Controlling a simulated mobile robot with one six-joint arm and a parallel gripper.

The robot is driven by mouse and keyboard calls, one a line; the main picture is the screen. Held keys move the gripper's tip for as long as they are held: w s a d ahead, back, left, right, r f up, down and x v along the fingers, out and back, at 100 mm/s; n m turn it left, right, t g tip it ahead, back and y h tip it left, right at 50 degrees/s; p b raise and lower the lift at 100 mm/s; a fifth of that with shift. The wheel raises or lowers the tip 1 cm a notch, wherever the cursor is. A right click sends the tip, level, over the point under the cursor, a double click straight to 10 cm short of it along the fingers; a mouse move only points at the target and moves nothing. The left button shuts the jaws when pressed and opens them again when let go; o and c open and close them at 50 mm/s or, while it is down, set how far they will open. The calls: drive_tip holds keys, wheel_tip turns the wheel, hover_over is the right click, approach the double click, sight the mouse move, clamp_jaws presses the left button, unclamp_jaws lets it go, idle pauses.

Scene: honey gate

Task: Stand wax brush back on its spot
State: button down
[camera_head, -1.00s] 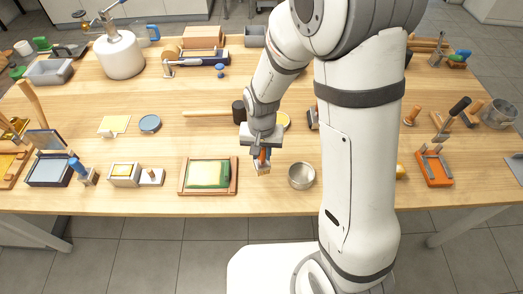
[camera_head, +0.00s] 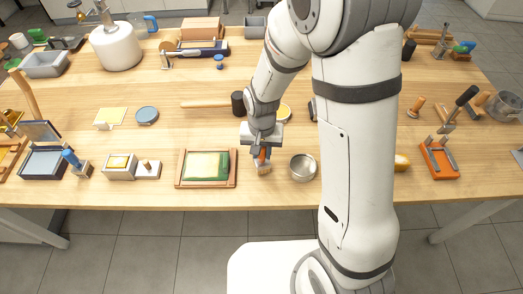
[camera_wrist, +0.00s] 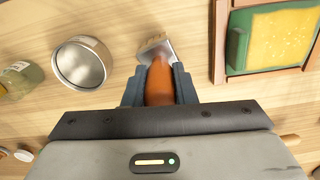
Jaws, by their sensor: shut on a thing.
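The wax brush has an orange handle (camera_wrist: 160,84) and a pale, wide head with a metal band (camera_wrist: 156,48). My gripper (camera_wrist: 159,92) is shut on the handle, with a dark finger on each side. In the head view the brush (camera_head: 263,157) hangs head down below my gripper (camera_head: 262,148), between the framed tray and the metal bowl. I cannot tell whether its bristles touch the table. No marked spot for the brush can be made out.
A metal bowl (camera_head: 303,167) stands close to the right of the brush. A wood-framed tray with a green and yellow inside (camera_head: 234,171) lies to its left. A jar (camera_wrist: 18,80) shows beyond the bowl in the wrist view. My arm hides part of the table (camera_head: 280,195).

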drive_tip(key=shift+f+b, duration=0.9)
drive_tip(key=shift+f, duration=0.15)
idle(0.4)
drive_tip(key=c, duration=1.1)
unclamp_jaws()
drive_tip(key=shift+r, duration=0.1)
drive_tip(key=shift+r+p, duration=2.8)
drive_tip(key=shift+r, duration=1.2)
